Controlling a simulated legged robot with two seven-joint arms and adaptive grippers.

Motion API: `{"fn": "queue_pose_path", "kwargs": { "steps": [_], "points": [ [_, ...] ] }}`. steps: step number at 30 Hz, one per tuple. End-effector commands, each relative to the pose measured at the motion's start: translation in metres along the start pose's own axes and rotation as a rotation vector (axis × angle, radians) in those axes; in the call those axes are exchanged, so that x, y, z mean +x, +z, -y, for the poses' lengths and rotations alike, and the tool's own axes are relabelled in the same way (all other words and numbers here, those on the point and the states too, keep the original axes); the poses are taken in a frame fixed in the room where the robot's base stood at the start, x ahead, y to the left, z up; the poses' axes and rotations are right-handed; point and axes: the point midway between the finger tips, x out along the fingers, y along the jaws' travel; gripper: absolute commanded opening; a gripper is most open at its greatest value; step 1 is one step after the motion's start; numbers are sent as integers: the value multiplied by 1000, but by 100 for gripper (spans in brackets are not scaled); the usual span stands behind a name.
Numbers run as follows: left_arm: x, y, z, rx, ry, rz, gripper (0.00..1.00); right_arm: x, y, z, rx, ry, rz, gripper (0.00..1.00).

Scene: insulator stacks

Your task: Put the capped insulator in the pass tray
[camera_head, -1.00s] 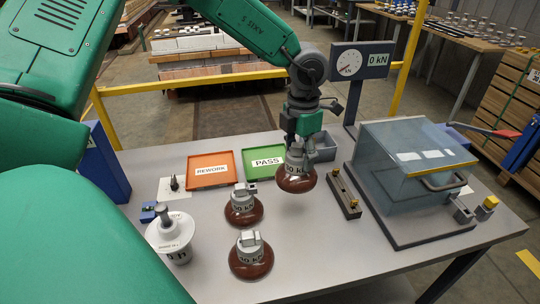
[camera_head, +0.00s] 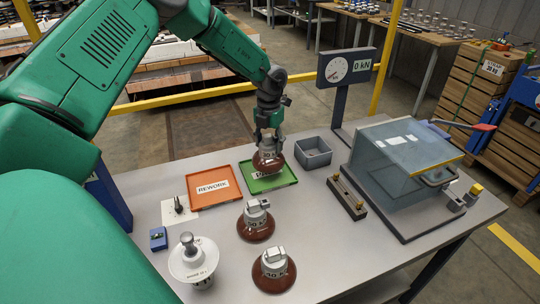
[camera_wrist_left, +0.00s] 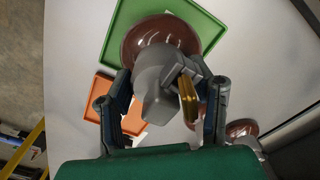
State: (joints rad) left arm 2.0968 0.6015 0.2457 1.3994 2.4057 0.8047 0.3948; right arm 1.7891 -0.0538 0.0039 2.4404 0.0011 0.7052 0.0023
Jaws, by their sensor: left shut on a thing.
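My left gripper (camera_head: 268,136) points down and is shut on the grey metal cap of a brown-disc insulator (camera_head: 268,161). The held insulator is upright over the green pass tray (camera_head: 287,181) and hides most of its label. I cannot tell whether it touches the tray. In the left wrist view the fingers (camera_wrist_left: 162,95) stand on both sides of the insulator's grey cap (camera_wrist_left: 155,85), with a gold-coloured piece at its side. The brown disc overlaps the near part of the green tray (camera_wrist_left: 123,20). My right gripper is not in view.
The orange rework tray (camera_head: 213,201) lies left of the pass tray. Two brown insulators (camera_head: 256,226) (camera_head: 273,276) and a white insulator (camera_head: 193,262) stand nearer. A grey bin (camera_head: 313,152), a slotted block (camera_head: 347,197), a clear-lidded box (camera_head: 400,180) and a 0 kN gauge (camera_head: 346,67) are to the right.

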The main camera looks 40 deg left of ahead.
Motion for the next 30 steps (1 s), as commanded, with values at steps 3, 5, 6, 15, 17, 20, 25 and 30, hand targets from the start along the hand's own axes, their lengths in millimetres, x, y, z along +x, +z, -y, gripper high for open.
{"fn": "queue_pose_path", "kwargs": {
  "steps": [3,5,6,15,17,20,25,30],
  "points": [
    [5,2,0,-1,-1,5,0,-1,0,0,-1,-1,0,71],
    [7,1,1,0,0,6,0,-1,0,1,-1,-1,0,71],
    [10,1,1,0,1,5,0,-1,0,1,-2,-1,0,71],
    [38,0,8,3,7,7,0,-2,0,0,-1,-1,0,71],
    [39,0,7,2,5,8,0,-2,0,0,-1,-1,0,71],
    [40,0,4,2,2,7,0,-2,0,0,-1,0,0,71],
    [45,1,1,0,-1,6,0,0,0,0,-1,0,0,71],
    [46,0,0,0,1,2,69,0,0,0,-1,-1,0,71]
  ]
}}
